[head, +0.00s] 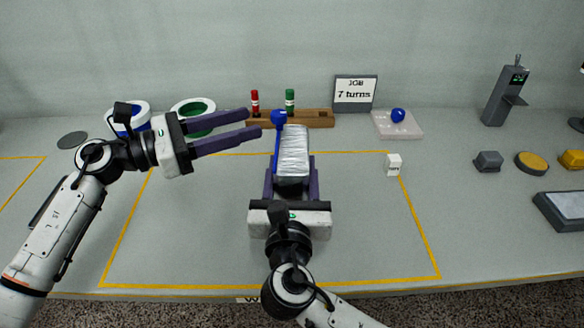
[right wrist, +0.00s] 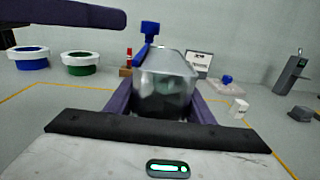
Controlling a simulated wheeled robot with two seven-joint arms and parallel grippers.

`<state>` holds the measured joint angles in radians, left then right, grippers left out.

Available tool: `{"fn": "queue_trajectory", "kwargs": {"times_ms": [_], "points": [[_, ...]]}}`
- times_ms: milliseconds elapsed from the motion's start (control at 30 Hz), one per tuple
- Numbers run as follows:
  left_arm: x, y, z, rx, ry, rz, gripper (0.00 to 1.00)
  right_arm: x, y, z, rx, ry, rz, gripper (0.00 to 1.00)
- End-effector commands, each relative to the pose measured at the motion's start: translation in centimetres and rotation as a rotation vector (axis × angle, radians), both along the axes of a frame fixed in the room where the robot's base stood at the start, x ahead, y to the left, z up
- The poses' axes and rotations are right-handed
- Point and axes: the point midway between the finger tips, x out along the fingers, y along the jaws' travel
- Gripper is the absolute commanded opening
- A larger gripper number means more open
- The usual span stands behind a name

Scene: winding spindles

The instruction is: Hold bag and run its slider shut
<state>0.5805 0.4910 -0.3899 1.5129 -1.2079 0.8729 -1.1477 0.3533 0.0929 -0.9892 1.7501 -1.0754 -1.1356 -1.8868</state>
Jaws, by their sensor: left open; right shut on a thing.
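The silvery bag (head: 292,152) is held above the table by my right gripper (head: 291,168), whose fingers press on its two sides. A blue strip (head: 277,150) runs along the bag's left edge. The blue slider (head: 279,118) sits at the far end of that strip and also shows in the right wrist view (right wrist: 150,28). My left gripper (head: 254,122) is open and empty, its fingers pointing right, with the tips just left of the slider and apart from it. One left finger crosses the top left of the right wrist view (right wrist: 60,14).
Behind are a blue-lined bin (head: 128,118), a green-lined bin (head: 194,116), a wooden rack (head: 318,119) with red and green spindles, and a "7 turns" sign (head: 354,93). A blue ball (head: 398,115) sits on a pale pad. A white block (head: 393,164) stands right; the table's front is clear.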

Motion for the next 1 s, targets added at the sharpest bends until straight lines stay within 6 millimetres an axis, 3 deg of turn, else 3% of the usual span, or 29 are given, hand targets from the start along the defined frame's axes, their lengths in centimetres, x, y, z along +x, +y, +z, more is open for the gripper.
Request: {"fn": "queue_trajectory", "kwargs": {"times_ms": [200,233,367,700,1000], "points": [[0.0,0.1,0.0,0.0,-0.001,0.0,0.43,0.0,0.0,-0.4,-0.003,0.008,0.0,0.23],[0.0,0.1,0.0,0.0,-0.001,0.0,0.43,0.0,0.0,-0.4,-0.003,0.008,0.0,0.5],[0.0,0.1,0.0,0.0,-0.001,0.0,0.43,0.0,0.0,-0.3,-0.002,0.006,0.0,0.7],[0.0,0.0,0.0,0.0,-0.001,0.0,0.43,-0.5,0.1,-0.2,-0.001,0.003,0.001,0.7],[0.0,0.0,0.0,0.0,-0.001,0.0,0.43,-5.1,0.3,-0.2,0.001,0.006,0.001,0.7]]}}
